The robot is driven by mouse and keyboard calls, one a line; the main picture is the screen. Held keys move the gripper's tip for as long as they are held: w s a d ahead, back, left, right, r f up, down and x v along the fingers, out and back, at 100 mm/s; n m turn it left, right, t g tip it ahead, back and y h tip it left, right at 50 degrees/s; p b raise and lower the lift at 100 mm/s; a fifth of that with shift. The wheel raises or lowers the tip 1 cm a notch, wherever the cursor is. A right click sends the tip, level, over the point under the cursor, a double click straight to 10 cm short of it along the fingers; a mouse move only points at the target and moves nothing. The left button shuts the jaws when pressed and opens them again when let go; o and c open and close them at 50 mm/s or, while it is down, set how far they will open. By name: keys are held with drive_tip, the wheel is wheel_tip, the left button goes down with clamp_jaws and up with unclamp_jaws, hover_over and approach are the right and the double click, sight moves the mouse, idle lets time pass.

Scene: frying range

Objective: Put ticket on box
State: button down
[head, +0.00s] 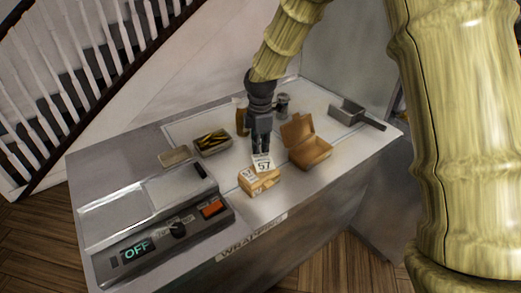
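A white ticket (263,165) marked "57" shows at the tips of my gripper (261,152), which points down and appears shut on its upper edge. The ticket overlaps the back edge of a small closed tan box (260,182) in the picture. I cannot tell whether ticket and box touch. The box has a pale patch with dark marks on its left part, too small to read surely. A larger tan box (309,151) stands with its lid open just to the right of my gripper.
A metal tray (213,142) with dark and yellow contents and a pale block (175,156) lie left. A fryer-like unit (135,250) reading "OFF" fills the front left. A dark canister (283,104) and metal scoop (350,114) stand behind. The counter's right front is clear.

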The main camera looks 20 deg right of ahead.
drive_tip(key=shift+f+p, duration=0.5)
drive_tip(key=shift+f, duration=0.85)
drive_tip(key=shift+f, duration=0.15)
drive_tip(key=c, duration=1.6)
unclamp_jaws()
drive_tip(key=shift+c, duration=0.2)
wheel_tip(320, 180, up, 12)
drive_tip(key=b, duration=0.4)
drive_tip(key=shift+r, duration=0.2)
